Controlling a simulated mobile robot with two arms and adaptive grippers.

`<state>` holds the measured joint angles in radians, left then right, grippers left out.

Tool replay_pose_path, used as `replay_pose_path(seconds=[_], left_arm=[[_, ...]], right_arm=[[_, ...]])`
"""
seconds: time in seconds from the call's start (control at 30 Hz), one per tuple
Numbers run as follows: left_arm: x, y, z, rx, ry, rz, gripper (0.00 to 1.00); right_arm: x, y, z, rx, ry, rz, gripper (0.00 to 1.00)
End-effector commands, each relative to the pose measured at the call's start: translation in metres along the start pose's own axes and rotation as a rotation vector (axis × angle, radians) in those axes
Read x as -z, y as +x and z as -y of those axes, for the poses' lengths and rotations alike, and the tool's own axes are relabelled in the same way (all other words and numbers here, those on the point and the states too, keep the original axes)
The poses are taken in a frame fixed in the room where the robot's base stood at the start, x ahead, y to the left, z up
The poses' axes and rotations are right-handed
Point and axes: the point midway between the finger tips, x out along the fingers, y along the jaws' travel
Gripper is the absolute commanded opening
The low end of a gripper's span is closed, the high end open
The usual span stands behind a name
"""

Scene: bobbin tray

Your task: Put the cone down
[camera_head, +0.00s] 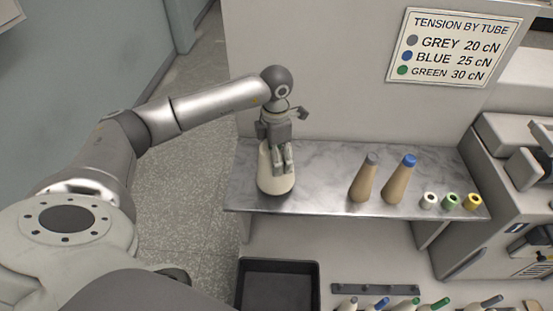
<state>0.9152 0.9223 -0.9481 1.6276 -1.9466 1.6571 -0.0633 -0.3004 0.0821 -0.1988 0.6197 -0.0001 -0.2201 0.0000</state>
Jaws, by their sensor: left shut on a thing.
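My left gripper (281,163) is shut on a cream-white cone (274,183) at the left part of the grey metal shelf (320,196). The cone is upright, and its top is hidden by the fingers. Its base appears at the shelf surface, but I cannot tell whether it touches. My right gripper is not in view.
Two tan cones stand on the shelf, one with a grey tip (363,180) and one with a blue tip (399,182). White (429,201), green (450,201) and yellow (472,202) rings sit to the right. A black tray (241,290) lies below. A sign (448,47) hangs behind.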

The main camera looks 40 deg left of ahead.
Motion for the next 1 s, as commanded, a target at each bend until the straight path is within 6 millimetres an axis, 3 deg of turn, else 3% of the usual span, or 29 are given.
replay_pose_path(seconds=[0.03, 0.17, 0.57, 0.6, 0.73, 1.0], left_arm=[[0.000, 0.003, 0.002, 0.004, 0.000, -0.004, 0.44], [-0.001, 0.019, 0.002, 0.003, 0.000, -0.002, 0.44], [-0.001, 0.029, 0.001, 0.000, 0.000, 0.001, 0.44], [-0.001, 0.029, 0.001, 0.001, 0.000, 0.000, 0.85], [-0.001, 0.029, 0.001, 0.001, 0.000, -0.001, 1.00], [-0.001, 0.029, 0.001, 0.001, 0.000, -0.001, 1.00]], right_arm=[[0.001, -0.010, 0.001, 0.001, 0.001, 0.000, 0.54], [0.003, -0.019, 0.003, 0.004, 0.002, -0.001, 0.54], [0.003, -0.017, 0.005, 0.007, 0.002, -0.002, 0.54], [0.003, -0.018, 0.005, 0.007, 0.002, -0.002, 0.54], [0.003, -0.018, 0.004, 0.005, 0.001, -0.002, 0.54], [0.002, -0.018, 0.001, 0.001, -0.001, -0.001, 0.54]])
